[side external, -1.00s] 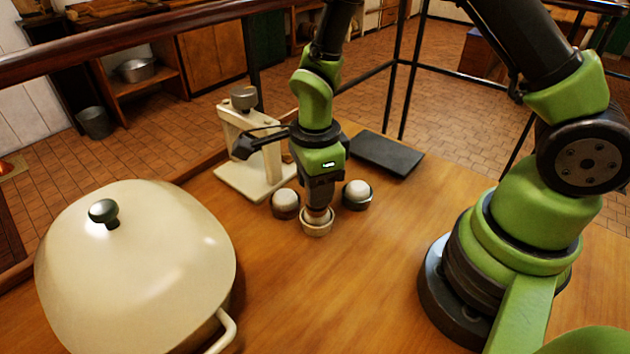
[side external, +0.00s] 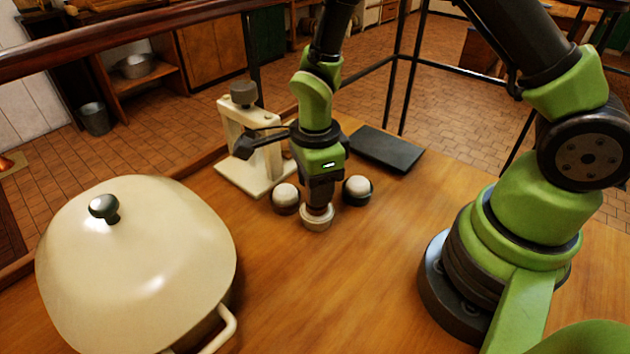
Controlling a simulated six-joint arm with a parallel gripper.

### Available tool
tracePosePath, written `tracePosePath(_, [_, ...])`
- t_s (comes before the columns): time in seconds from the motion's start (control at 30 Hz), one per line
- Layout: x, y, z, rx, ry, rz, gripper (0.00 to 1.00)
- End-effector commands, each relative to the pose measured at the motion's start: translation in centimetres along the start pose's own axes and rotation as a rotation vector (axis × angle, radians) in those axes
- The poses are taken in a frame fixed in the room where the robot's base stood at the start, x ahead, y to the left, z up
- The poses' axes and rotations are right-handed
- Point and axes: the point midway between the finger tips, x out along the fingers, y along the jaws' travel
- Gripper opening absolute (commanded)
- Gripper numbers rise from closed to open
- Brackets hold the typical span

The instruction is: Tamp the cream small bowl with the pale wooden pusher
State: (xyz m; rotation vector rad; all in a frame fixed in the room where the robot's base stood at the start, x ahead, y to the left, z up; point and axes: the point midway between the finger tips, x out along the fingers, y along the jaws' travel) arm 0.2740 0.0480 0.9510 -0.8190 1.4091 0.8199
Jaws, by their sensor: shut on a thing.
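The cream small bowl (side external: 317,224) stands on the wooden table below my gripper (side external: 319,203). My gripper points straight down and is shut on the pale wooden pusher (side external: 318,210). Only a little of the pusher shows between the jaws and the bowl. Its lower end is at or inside the bowl's mouth, and the rim hides whether it touches the contents. Two dark small bowls with pale rounded contents stand close by, one to the left (side external: 286,198) and one to the right (side external: 357,190) of my gripper.
A cream press-like stand (side external: 254,150) with a dark handle is behind on the left. A dark flat slab (side external: 387,151) lies at the back right. A large cream lidded pot (side external: 135,265) fills the front left. The table's front middle is clear.

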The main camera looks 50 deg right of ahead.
Motion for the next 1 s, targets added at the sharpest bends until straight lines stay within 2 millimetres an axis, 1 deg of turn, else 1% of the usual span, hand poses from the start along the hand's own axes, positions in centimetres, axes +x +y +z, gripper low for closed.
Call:
tracePosePath(0.17, [-0.5,0.0,0.0,0.000,-0.001,-0.002,0.11])
tracePosePath(0.8, [-5.9,-0.1,0.1,0.001,-0.002,-0.002,0.11])
tracePosePath(1.0, [-7.0,0.0,0.0,-0.001,0.000,-0.001,0.11])
